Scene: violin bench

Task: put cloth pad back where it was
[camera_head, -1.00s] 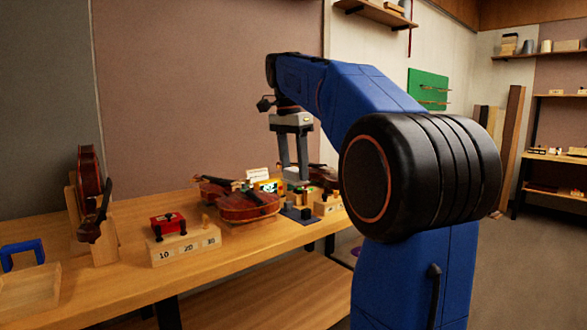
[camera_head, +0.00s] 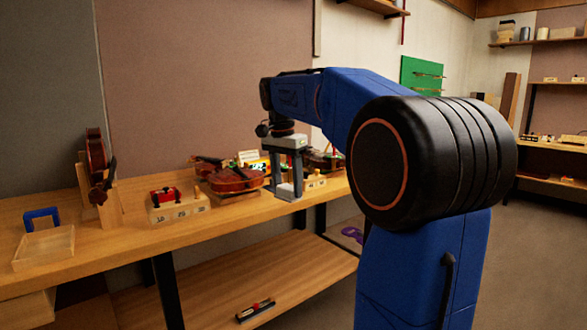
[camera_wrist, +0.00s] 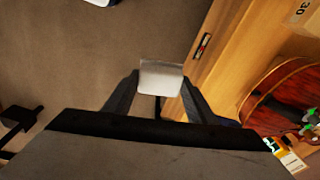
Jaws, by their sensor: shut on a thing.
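My gripper (camera_head: 289,186) points down at the bench's front edge and is shut on a small pale grey pad, which I take for the cloth pad (camera_head: 284,191). In the wrist view the pad (camera_wrist: 160,72) shows as a light, flat piece between the two dark fingers of my gripper (camera_wrist: 161,88). There the floor and the bench edge lie beyond it. The pad is clear of the bench top in that view. Part of the bench top behind my gripper is hidden in the head view.
The wooden bench (camera_head: 110,250) carries a violin (camera_head: 234,180) lying left of my gripper, a numbered block (camera_head: 180,211) with a red item, an upright violin (camera_head: 97,160) and a shallow tray (camera_head: 45,247). A small tool (camera_head: 256,309) lies on the lower shelf. A purple thing (camera_head: 352,234) is below.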

